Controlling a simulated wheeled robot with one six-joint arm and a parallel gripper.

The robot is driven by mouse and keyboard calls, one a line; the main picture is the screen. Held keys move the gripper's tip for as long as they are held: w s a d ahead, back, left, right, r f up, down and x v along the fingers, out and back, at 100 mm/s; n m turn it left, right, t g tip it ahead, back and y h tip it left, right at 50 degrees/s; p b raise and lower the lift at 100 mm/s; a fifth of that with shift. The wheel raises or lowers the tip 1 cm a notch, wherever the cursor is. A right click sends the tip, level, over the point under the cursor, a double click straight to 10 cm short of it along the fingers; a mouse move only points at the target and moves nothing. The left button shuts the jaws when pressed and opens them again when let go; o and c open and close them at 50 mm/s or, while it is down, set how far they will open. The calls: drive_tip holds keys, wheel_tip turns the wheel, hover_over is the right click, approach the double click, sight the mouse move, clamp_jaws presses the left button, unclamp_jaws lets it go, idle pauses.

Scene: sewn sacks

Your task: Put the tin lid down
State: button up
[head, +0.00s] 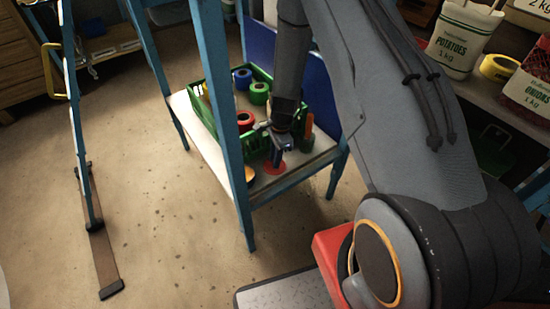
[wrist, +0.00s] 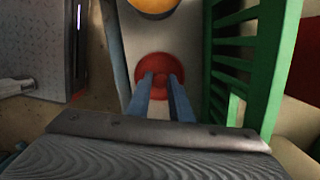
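The tin lid (head: 274,168) is a round red disc low over the lower shelf, in front of the green crate. In the wrist view the lid (wrist: 158,60) is centred at my fingertips. My gripper (head: 279,153) points down at it, its two blue fingers (wrist: 161,80) a small gap apart with a darker red part of the lid between their tips. They look closed on that part, which they partly hide. Whether the lid's underside touches the shelf cannot be told.
A blue-framed stand carries the pale lower shelf (head: 214,152). A blue stand leg rises close on the left.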

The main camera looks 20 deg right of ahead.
drive_tip(key=o, duration=0.3)
drive_tip(key=shift+r, duration=0.15)
wheel_tip(320, 180, up, 12)
drive_tip(key=d, duration=0.1)
drive_tip(key=s+d+r+n, duration=0.1)
drive_tip(key=s+r+n, duration=0.35)
drive_tip(key=r, duration=0.35)
drive_tip(key=s+d+r+n, duration=0.25)
drive_tip(key=s+r, duration=0.25)
drive_tip(key=r, duration=0.3)
drive_tip(key=s+r+n, duration=0.2)
drive_tip(key=s, duration=0.3)
drive_tip(key=s+r+n+h, duration=0.1)
drive_tip(key=s+r+n, duration=0.2)
drive_tip(key=s, duration=0.2)
drive_tip(key=s+r+n, duration=0.2)
drive_tip(key=s+n, duration=0.1)
drive_tip(key=s, duration=0.2)
drive_tip(key=shift+s+d+r+p, duration=0.1)
drive_tip(key=shift+d+r+p, duration=0.05)
drive_tip(key=shift+r+p, duration=0.2)
